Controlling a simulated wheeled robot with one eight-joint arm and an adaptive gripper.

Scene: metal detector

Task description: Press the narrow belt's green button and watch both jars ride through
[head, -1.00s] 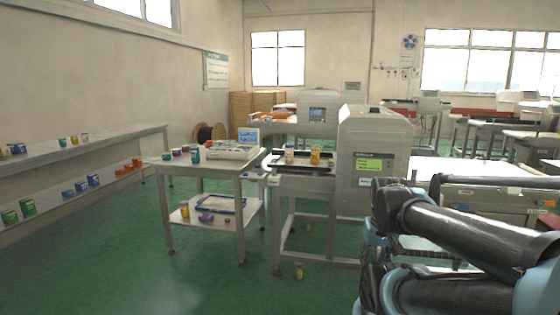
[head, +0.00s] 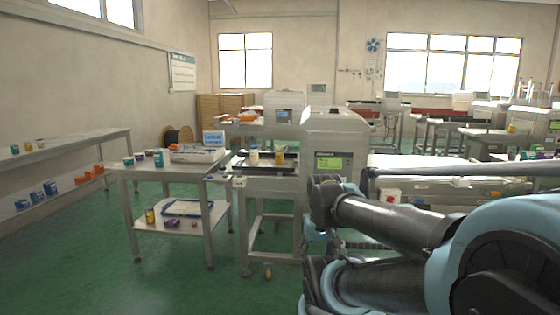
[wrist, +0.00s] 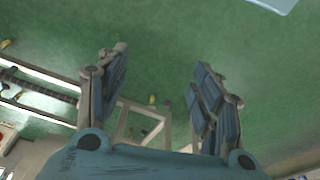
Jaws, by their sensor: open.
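The narrow belt (head: 235,165) runs into the pale metal detector housing (head: 346,140), which has a lit green screen (head: 333,163). A pale jar (head: 253,157) and a yellow jar (head: 279,157) stand upright on the belt, side by side, left of the housing. I cannot make out the green button in either view. My gripper (wrist: 158,58) is open and empty in the wrist view, over green floor, apart from any object. It cannot be made out in the head view, where my arm fills the lower right.
A side table (head: 135,172) with jars and a lower shelf stands left of the belt. A long wall shelf (head: 70,147) is at far left. A wider conveyor with a red button (head: 392,197) is behind my arm. The green floor (head: 120,270) in front is clear.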

